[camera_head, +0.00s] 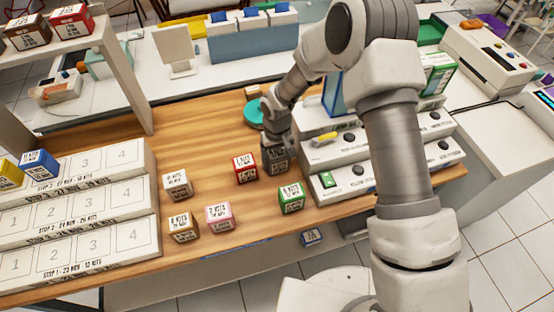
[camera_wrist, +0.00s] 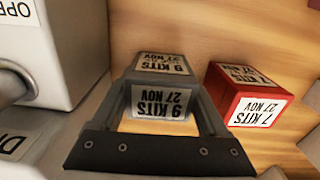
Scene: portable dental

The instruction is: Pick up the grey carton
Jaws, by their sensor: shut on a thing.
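The grey carton (camera_wrist: 161,65) is between the fingers of my gripper (camera_wrist: 165,105) in the wrist view. Its labels read "9 KITS 27 NOV". In the head view the grey carton (camera_head: 275,160) is at the right of the wooden table, and my gripper (camera_head: 277,140) reaches down onto it from above. The fingers are shut on its two sides. I cannot tell whether its base touches the table.
A red carton (camera_head: 245,168) stands close to the left of the grey one in the head view. Green (camera_head: 291,198), pink (camera_head: 219,217) and pale cartons (camera_head: 177,184) stand nearby. A white stepped unit (camera_head: 345,178) is close on the right. Numbered white steps (camera_head: 75,215) fill the left.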

